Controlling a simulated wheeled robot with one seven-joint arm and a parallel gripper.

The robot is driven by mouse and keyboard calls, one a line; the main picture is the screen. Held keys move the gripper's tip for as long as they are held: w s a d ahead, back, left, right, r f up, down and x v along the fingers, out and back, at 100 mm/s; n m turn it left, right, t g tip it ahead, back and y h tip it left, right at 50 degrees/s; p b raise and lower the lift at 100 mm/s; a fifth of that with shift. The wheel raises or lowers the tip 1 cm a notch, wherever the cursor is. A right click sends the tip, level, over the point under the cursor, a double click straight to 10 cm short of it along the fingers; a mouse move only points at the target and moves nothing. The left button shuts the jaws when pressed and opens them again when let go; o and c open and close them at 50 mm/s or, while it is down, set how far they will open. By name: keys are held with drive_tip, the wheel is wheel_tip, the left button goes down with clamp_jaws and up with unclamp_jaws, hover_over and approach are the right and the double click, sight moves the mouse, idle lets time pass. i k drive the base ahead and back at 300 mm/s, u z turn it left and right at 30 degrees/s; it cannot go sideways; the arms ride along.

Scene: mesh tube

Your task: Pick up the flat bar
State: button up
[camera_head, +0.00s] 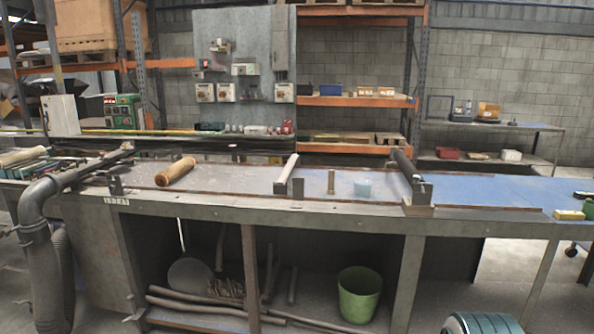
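A long metal workbench (330,209) crosses the view. A pale, narrow bar (286,174) lies on its top near the middle, pointing away from me; I cannot tell for sure that this is the flat bar. A small brown upright piece (331,182) stands to its right, beside a pale blue translucent cup-like piece (363,189). A brown wooden roll (176,172) lies to the left. My gripper is not in view, so its state does not show.
A dark roller-like bar (406,170) and metal bracket (418,197) stand on the right. A grey pipe (40,200) rises at the front left. A yellow block (569,214) sits at the far right. Below the bench are a green bin (359,295) and long sticks (200,305).

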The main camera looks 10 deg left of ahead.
sight(281, 180)
drive_tip(key=u, duration=0.4)
drive_tip(key=i, duration=0.85)
drive_tip(key=u, duration=0.45)
drive_tip(key=i, duration=1.75)
drive_tip(key=z, duration=0.5)
